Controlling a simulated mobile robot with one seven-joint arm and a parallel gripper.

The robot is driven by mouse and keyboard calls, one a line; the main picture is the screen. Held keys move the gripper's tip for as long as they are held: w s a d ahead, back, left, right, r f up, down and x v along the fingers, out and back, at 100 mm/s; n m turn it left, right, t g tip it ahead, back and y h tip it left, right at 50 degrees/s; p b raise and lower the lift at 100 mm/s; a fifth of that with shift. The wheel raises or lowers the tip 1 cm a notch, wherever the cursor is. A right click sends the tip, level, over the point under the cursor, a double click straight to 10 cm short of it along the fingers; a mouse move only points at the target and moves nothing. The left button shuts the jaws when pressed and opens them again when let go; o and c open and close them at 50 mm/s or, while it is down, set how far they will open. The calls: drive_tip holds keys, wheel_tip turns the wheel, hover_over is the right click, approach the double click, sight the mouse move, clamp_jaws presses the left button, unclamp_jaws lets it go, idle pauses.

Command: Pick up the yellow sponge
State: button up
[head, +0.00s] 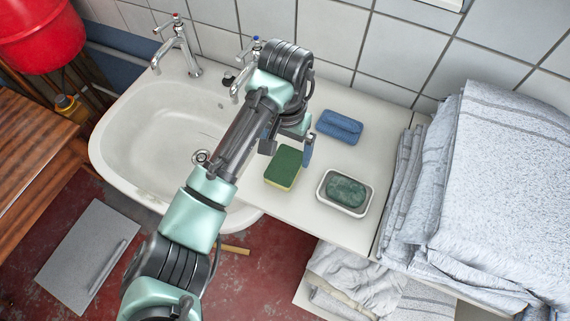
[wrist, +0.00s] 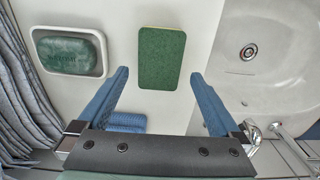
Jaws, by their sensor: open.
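The sponge (head: 284,167) lies flat on the white counter beside the sink, its green scouring side up and a thin yellow edge showing. It also shows in the wrist view (wrist: 162,58), ahead of my fingertips and roughly centred between them. My gripper (head: 290,147) is above the counter, just behind the sponge in the head view. In the wrist view my gripper (wrist: 160,82) is open, with its two blue fingers apart and nothing between them. The sponge is not touched by the fingers as far as I can see.
A white soap dish (head: 345,192) with green soap stands right of the sponge. A folded blue cloth (head: 339,126) lies behind. Stacked grey towels (head: 490,190) border the counter at right. The sink (head: 160,140) with taps is at left.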

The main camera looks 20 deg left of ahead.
sight(285, 164)
drive_tip(key=f, duration=0.5)
drive_tip(key=shift+s+f+p, duration=0.1)
drive_tip(key=shift+s+p, duration=0.1)
drive_tip(key=shift+p, duration=0.15)
drive_tip(key=c, duration=1.3)
wheel_tip(285, 164, up, 10)
drive_tip(key=shift+r, duration=0.1)
